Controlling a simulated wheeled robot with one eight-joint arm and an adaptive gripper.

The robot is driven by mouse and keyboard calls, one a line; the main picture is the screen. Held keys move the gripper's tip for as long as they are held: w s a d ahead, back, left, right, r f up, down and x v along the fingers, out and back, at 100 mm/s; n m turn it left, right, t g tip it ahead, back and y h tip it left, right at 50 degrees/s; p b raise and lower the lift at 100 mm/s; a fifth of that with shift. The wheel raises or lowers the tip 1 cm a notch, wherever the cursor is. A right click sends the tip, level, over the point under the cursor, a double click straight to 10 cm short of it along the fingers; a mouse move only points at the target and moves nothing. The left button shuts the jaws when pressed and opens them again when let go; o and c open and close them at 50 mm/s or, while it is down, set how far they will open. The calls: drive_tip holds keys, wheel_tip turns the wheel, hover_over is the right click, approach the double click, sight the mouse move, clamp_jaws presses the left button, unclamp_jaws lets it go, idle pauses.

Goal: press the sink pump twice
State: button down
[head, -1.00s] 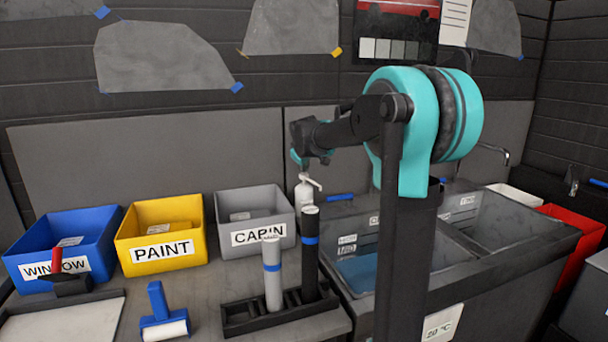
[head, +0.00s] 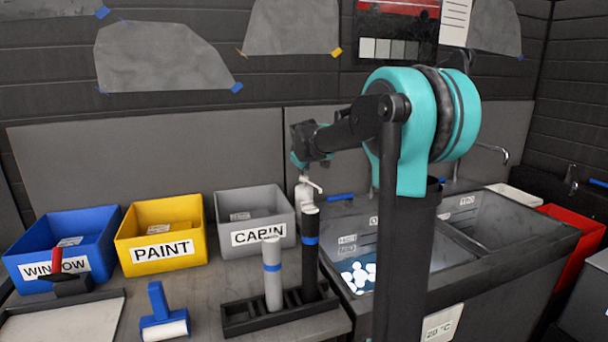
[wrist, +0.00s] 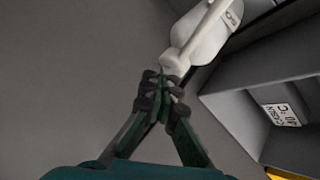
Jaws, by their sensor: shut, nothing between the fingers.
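The white sink pump bottle (head: 304,193) stands upright at the back of the counter, beside the sink's left edge; its lower part is hidden by a black tube. My gripper (head: 303,172) is directly above the pump head, shut and empty, with fingertips pointing down. In the wrist view the closed fingertips (wrist: 163,78) are at the pump top (wrist: 174,62) and appear to touch it. The sink (head: 445,275) has white foam blobs (head: 358,275) in its left basin, over blue water. My arm hides part of the sink.
Blue (head: 95,225), yellow (head: 188,222) and grey (head: 270,207) bins line the counter's back. A black rack (head: 250,322) holds a grey tube (head: 272,275) and a black tube (head: 310,260) in front of the pump. A blue roller (head: 160,302) lies nearer.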

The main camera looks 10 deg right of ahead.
drive_tip(key=shift+r, duration=1.3)
drive_tip(key=shift+r, duration=2.5)
wheel_tip(320, 180, up, 4)
drive_tip(key=shift+f, duration=0.1)
drive_tip(key=shift+f, duration=0.1)
drive_tip(key=shift+f, duration=4.3)
